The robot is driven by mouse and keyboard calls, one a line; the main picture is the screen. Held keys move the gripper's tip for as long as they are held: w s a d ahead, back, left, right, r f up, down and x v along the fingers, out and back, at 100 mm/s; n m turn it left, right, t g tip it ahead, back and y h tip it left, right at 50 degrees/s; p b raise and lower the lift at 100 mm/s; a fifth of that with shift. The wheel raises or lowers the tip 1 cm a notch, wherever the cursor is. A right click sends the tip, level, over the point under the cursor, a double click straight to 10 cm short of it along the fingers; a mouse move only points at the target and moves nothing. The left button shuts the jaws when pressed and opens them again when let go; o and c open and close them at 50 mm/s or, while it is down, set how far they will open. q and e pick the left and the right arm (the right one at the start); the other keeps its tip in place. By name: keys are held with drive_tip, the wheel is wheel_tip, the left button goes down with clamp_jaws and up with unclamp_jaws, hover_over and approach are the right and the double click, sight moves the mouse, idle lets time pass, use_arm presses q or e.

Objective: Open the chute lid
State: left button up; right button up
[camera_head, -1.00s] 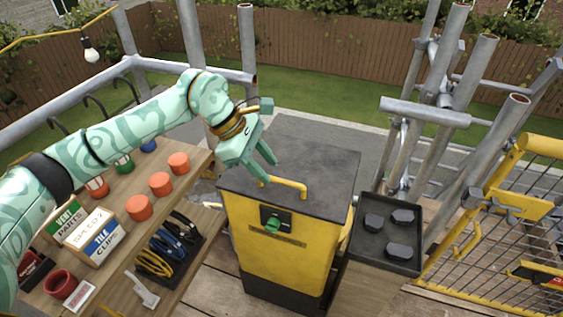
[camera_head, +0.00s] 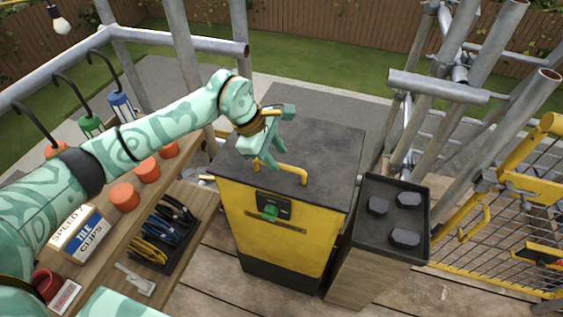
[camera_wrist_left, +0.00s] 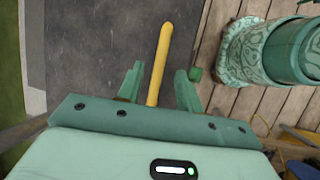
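The yellow chute (camera_head: 275,230) stands in the middle of the head view with its dark grey lid (camera_head: 325,145) lying flat and shut. A yellow bar handle (camera_head: 290,171) is on the lid, near the front edge. A green knob (camera_head: 269,212) sits on the front panel. My left gripper (camera_head: 267,161) is open at the left part of the handle. In the left wrist view the handle (camera_wrist_left: 162,50) runs between the two spread fingers (camera_wrist_left: 161,76), with gaps on both sides. My right gripper is not in view.
A black tray (camera_head: 382,247) with dark blocks stands right of the chute. A yellow mesh gate (camera_head: 500,225) and scaffold poles are at the right. A wooden bench (camera_head: 185,200) with orange cups, boxes and tools is at the left.

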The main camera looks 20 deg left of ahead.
sight(284, 166)
use_arm(q)
drive_tip(key=x, duration=0.3)
drive_tip(key=shift+d+f, duration=0.1)
drive_tip(key=shift+f, duration=0.1)
